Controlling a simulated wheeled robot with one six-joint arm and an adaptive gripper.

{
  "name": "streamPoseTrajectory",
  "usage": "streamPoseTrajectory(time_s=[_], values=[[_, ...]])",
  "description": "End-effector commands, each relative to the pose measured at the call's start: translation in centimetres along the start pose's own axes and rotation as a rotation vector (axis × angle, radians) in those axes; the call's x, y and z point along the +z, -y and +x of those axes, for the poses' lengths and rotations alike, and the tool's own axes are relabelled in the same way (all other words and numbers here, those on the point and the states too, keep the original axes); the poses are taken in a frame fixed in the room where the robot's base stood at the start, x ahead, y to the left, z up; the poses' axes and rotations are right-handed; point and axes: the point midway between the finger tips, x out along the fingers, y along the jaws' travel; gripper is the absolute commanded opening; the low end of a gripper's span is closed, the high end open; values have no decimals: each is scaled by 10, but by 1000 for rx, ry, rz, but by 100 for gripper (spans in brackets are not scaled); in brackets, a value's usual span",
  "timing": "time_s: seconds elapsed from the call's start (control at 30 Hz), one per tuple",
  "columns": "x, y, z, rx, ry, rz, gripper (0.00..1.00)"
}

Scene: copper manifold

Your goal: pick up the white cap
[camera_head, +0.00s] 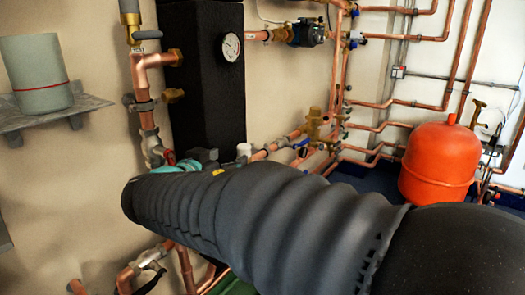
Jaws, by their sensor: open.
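A small white piece that looks like the white cap (244,149) shows just above my dark ribbed arm, by the copper pipe right of the black block. Its lower part is hidden behind my arm. My arm reaches from the lower right across the picture to the left. My gripper is not visible, so its distance from the cap cannot be told.
A black block with a round gauge (230,46) stands on the wall behind. Copper pipes with valves (318,124) run to its right. A grey container (36,72) sits on a metal shelf (62,114) at left. An orange tank (438,165) stands at right.

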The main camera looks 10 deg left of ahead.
Motion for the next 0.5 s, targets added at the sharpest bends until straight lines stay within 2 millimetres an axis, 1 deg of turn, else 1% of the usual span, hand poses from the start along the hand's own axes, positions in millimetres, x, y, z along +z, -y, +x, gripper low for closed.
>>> streamPoseTrajectory(time_s=[0.03,0.1,0.2,0.5], values=[[0,-1,11,4,1,-1,70],[0,-1,21,4,0,-1,70],[0,0,32,2,1,-1,70],[0,0,48,1,1,-2,70]])
